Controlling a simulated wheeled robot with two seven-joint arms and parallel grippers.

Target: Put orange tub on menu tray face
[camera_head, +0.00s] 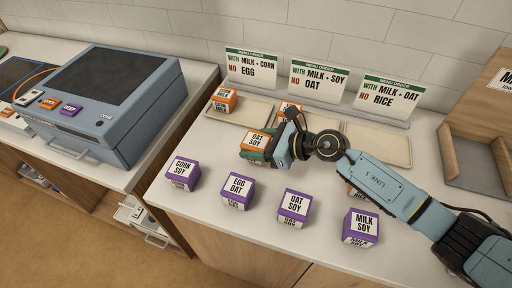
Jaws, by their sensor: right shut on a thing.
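My right gripper (257,149) is shut on an orange tub (257,138) labelled OAT SOY, in front of the gap between the left and middle trays. Whether the tub touches the counter is unclear. An orange CORN MILK tub (223,99) sits on the left tray (254,112). Another orange tub (287,106) is at the middle tray, partly hidden by my gripper. The right tray (378,145) looks empty where visible. A further orange tub (353,192) is mostly hidden behind my forearm. My left gripper is out of view.
Menu cards stand behind the trays: milk and corn, no egg (252,66); milk and soy, no oat (318,80); milk and oat, no rice (388,96). Several purple tubs (238,188) line the counter front. A blue-grey machine (115,100) stands left, a wooden holder (475,150) right.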

